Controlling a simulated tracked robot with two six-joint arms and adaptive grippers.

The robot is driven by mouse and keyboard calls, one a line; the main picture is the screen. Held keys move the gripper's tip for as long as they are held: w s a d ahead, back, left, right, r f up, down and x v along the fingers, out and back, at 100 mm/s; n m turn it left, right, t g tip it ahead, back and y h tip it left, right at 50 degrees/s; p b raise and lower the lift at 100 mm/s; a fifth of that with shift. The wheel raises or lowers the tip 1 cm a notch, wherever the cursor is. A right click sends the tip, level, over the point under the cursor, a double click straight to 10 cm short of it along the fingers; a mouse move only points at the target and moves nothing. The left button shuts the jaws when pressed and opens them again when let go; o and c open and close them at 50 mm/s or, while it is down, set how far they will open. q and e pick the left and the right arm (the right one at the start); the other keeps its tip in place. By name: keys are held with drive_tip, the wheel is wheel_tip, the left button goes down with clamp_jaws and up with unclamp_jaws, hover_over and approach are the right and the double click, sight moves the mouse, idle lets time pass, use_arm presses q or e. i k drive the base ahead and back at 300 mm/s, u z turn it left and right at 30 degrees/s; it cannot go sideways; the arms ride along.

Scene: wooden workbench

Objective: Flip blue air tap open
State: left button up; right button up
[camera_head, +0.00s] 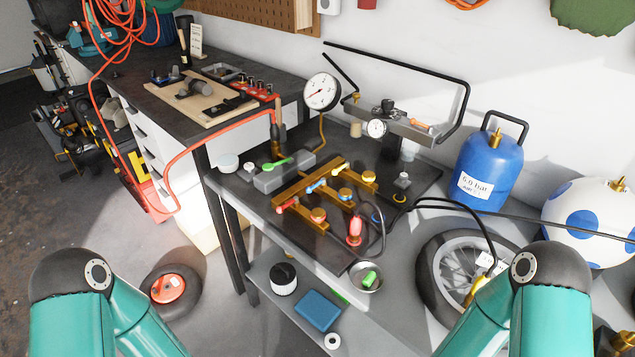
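A brass manifold (306,182) with several branches lies on the dark mat of the workbench. Its small tap handles differ in colour: a red one (288,204) on the near branch, a light blue one (317,186) on the middle branch, and a yellow one (341,169) on the far branch. The blue handle is small here, and I cannot tell its exact angle. A green lever (277,163) sits on the grey block at the manifold's left. My two teal arms show at the lower left and lower right. Neither gripper is in view.
A pressure gauge (321,92) stands behind the manifold. A red-handled fitting (354,231) and a metal bowl (366,276) are near the front edge. Black hoses run right toward a wheel (455,265). A blue tank (487,170) and white ball (590,222) stand at right.

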sight(323, 181)
drive_tip(key=u, duration=1.3)
drive_tip(key=i, duration=0.15)
drive_tip(key=z, duration=3.15)
drive_tip(key=k, duration=1.3)
drive_tip(key=u, duration=0.3)
drive_tip(key=i, duration=0.8)
drive_tip(key=u, duration=0.2)
